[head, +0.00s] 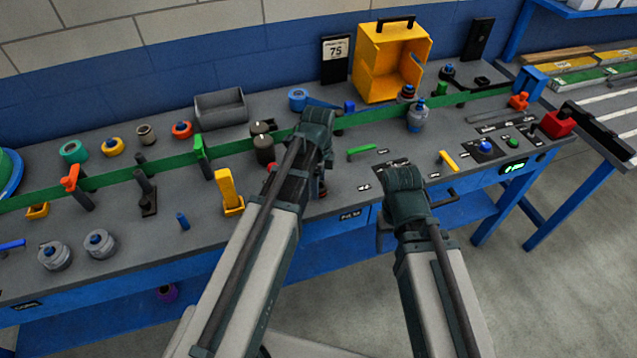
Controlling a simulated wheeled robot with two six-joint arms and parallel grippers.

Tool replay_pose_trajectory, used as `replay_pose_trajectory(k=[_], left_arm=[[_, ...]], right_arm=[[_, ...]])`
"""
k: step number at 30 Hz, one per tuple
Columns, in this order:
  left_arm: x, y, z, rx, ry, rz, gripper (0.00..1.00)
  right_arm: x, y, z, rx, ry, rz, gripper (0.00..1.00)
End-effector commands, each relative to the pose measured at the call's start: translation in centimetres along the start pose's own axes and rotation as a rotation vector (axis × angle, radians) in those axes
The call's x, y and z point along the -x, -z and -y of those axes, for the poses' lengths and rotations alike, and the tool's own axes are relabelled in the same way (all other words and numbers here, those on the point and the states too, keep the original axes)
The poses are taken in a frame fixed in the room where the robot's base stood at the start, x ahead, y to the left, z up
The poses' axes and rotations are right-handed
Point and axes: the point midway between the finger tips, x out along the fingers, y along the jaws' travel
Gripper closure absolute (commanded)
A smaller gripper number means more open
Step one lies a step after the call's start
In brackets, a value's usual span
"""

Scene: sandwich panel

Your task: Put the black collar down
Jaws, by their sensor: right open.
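My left gripper (318,124) is over the middle of the bench, and its own wrist hides its fingers and anything between them. I cannot pick out the black collar for certain. A dark cylindrical part (264,150) stands just left of my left gripper, and it does not show whether it is touched. My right gripper (405,190) is open at the bench's front edge, with its fingertips mostly hidden behind its wrist.
A green rail (110,178) runs along the grey bench (130,215). A yellow box (385,65) and a grey bin (221,110) stand at the back. A yellow bracket (228,190) is left of my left arm. A grey-blue bottle-like part (417,117) stands beyond my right gripper.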

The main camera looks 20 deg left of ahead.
Motion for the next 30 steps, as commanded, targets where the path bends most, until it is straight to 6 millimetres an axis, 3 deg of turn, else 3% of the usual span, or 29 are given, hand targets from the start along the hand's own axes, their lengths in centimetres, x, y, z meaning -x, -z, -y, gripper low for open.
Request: replay_pose_trajectory(k=[2, 17, 30], left_arm=[[0.0, 0.0, 0.0, 0.000, 0.000, 0.000, 0.12], [0.8, 0.0, 0.0, 0.000, 0.000, 0.000, 0.12], [6.5, 0.0, 0.0, 0.000, 0.000, 0.000, 0.12]], right_arm=[[0.0, 0.0, 0.0, 0.000, 0.000, 0.000, 0.33], [0.8, -0.1, -0.1, 0.000, 0.000, 0.000, 0.33], [6.5, -0.4, -0.6, 0.000, 0.000, 0.000, 0.33]])
